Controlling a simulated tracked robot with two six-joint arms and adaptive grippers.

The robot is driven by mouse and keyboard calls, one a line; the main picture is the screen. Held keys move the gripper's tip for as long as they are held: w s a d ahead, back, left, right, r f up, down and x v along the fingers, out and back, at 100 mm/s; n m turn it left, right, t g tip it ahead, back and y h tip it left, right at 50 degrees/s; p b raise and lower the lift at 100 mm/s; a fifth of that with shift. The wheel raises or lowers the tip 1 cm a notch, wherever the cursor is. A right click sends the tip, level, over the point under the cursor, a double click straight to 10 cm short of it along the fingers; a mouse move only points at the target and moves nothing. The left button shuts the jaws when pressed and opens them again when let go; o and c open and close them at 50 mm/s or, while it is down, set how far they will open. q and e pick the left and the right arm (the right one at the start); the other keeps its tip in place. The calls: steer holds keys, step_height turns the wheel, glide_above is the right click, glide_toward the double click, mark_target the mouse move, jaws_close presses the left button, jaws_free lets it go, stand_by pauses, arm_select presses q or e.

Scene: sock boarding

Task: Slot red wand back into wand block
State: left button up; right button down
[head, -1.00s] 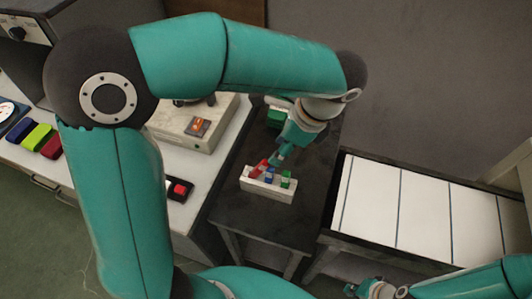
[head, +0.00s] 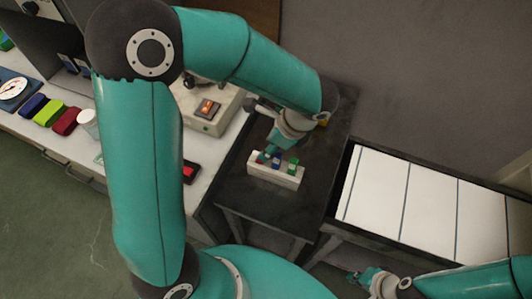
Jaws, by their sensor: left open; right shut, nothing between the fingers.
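The white wand block (head: 273,175) stands on the dark table. A blue wand (head: 277,161) and a green wand (head: 293,166) stand in its middle and right slots. The red wand (head: 260,158) shows as a small red patch at the block's left end. It appears to sit in the left slot, but its upper part is hidden by my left gripper (head: 268,152). That gripper is open, just above the block's left end, close around or beside the red wand. My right gripper (head: 366,276) is shut and empty at the bottom, away from the block.
A white panelled surface (head: 420,205) lies right of the dark table (head: 255,207). On the left bench are blue, green and red rolled items, a white cup (head: 88,122), a box with an orange switch (head: 208,107) and a red-button box (head: 190,172).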

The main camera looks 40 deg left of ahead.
arm_select(q)
steer(key=x, duration=0.5)
steer(key=shift+d+f+p, duration=0.2)
steer(key=shift+d+p, duration=0.15)
steer(key=shift+d, duration=0.05)
jaws_close()
